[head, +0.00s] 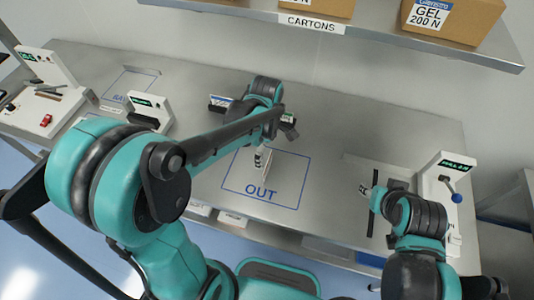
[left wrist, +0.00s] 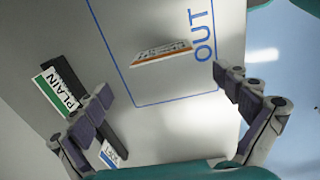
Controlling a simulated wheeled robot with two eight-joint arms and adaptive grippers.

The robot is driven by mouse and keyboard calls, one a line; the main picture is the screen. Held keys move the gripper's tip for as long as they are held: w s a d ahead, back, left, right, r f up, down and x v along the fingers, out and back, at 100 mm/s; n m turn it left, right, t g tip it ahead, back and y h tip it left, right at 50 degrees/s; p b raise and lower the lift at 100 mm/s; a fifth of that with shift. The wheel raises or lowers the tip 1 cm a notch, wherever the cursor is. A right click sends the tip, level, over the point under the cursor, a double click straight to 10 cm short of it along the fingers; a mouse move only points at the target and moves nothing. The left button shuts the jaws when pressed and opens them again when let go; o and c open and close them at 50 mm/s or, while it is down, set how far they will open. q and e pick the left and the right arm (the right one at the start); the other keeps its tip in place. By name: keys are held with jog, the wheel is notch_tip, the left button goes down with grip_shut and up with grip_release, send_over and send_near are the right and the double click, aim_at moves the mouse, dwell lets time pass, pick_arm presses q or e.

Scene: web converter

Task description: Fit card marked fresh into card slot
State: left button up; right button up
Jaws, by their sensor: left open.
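My left gripper (head: 268,128) is open and empty above the table, beside the OUT square; its spread fingers also show in the left wrist view (left wrist: 162,84). A small white piece with an orange printed edge (left wrist: 162,53) is on the OUT square, beyond the fingertips and apart from them. A black holder (left wrist: 78,98) bears a green-edged card marked PLAIN (left wrist: 55,91) and a blue-edged card (left wrist: 110,154) with unclear text. I cannot read "fresh" on any card. My right gripper (head: 376,198) is near a dark narrow strip (head: 373,215); I cannot tell whether that is the card slot.
The blue-outlined OUT square (head: 262,195) is mostly bare. A white unit with a green display and blue-knobbed lever (head: 445,190) stands at the right. A shelf with cartons (head: 452,18) overhangs the back. More white units (head: 150,108) stand at the left.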

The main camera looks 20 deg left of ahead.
aim_at(267, 168)
pick_arm(q)
jog(key=shift+w+f, duration=0.3)
jog(key=shift+s+f+n, duration=0.1)
jog(key=shift+f+n, duration=0.2)
jog(key=f+b, duration=0.2)
jog(key=f, duration=0.5)
jog(key=shift+s, duration=0.2)
jog(key=c, duration=0.8)
jog(key=shift+r, duration=0.1)
